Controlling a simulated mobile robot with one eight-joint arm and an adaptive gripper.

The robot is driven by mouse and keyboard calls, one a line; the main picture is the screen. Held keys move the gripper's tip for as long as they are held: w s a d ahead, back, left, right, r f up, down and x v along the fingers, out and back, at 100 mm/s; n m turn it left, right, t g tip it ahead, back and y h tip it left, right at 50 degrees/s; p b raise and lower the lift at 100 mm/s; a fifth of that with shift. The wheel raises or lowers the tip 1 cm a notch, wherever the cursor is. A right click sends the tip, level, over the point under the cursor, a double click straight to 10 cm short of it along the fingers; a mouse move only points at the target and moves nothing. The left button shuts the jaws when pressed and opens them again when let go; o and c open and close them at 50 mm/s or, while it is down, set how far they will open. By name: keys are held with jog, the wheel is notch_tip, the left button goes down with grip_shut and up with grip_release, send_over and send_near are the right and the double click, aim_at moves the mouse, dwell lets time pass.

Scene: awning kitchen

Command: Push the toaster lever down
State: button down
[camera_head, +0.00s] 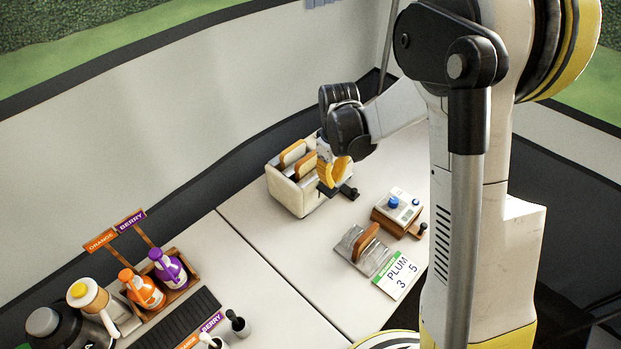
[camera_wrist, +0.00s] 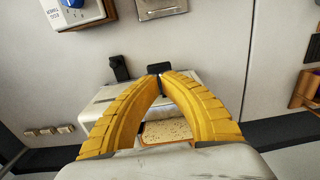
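The cream toaster (camera_head: 292,194) stands at the back of the counter with browned bread slices in its slots. In the wrist view its top (camera_wrist: 100,104) lies under my fingers, and a bread slice (camera_wrist: 167,131) shows between them. Two black lever tabs stick out at the toaster's front end, one at the left (camera_wrist: 119,68) and one by my fingertips (camera_wrist: 157,68). My gripper (camera_head: 331,182) has yellow fingers whose tips (camera_wrist: 160,77) come together just above or against the second tab. I cannot tell whether they touch it. The fingers hide part of the toaster.
An egg timer box (camera_head: 397,207) and a metal holder with a wooden handle (camera_head: 362,248) stand right of the toaster, beside a PLUM card (camera_head: 397,275). Orange (camera_head: 143,290) and purple (camera_head: 167,267) bottles stand at the left. Counter between is clear.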

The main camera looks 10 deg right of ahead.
jog(key=shift+f+b, duration=0.85)
jog(key=shift+f, duration=0.1)
jog(key=shift+s+d+f+b, duration=0.25)
jog(key=shift+s+f+b, duration=0.15)
jog(key=shift+f+b, duration=0.7)
jog(key=shift+s+d+f+b, duration=0.3)
jog(key=shift+s+f+b, duration=0.1)
jog(key=shift+f+b, duration=0.65)
jog(key=shift+s+d+f+b, duration=0.25)
jog(key=shift+s+f+b, duration=0.15)
jog(key=shift+f+b, duration=0.7)
jog(key=shift+r+p, duration=0.2)
jog(key=shift+p, duration=0.15)
